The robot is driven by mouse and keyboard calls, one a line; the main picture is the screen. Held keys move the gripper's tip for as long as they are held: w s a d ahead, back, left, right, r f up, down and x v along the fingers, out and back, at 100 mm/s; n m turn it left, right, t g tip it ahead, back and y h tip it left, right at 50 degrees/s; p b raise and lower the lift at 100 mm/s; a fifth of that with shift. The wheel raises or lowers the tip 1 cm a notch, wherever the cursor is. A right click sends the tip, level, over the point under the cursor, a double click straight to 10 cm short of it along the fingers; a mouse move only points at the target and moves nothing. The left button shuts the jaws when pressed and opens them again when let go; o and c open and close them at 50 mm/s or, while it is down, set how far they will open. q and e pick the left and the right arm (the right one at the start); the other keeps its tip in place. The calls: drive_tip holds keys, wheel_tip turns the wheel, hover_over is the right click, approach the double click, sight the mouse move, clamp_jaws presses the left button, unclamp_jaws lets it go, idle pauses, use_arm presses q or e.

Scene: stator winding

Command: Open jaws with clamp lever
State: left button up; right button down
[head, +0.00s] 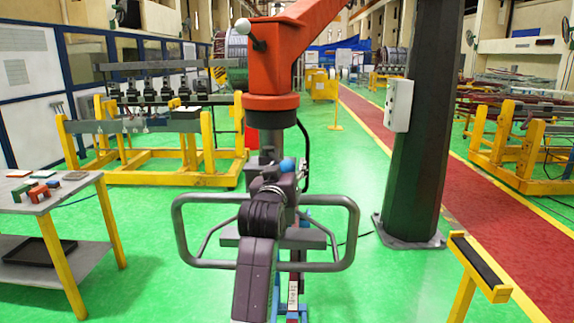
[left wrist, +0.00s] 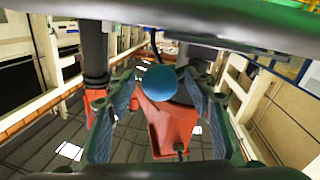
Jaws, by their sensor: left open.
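A blue ball knob (head: 288,165), which looks like the end of the clamp lever, sits on the machine head below the orange arm. It also shows in the left wrist view (left wrist: 160,82), midway between the fingers of my left gripper (left wrist: 161,92). The fingers are open, one on each side of the knob, with gaps visible. In the head view my left gripper (head: 271,164) is at the machine head beside the knob and partly covers it. The lever's shaft and the jaws are hidden or cannot be made out. My right gripper is not in view.
The orange machine arm (head: 285,50) with a white-knobbed lever (head: 257,44) rises above. A grey tube handle frame (head: 349,235) surrounds the machine head. A dark column (head: 420,130) stands at right, a side table (head: 50,192) at left. Green floor between is clear.

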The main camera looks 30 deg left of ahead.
use_arm(q)
drive_tip(key=shift+w, duration=0.15)
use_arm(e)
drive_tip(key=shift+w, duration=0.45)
use_arm(q)
drive_tip(key=shift+a, duration=0.1)
clamp_jaws()
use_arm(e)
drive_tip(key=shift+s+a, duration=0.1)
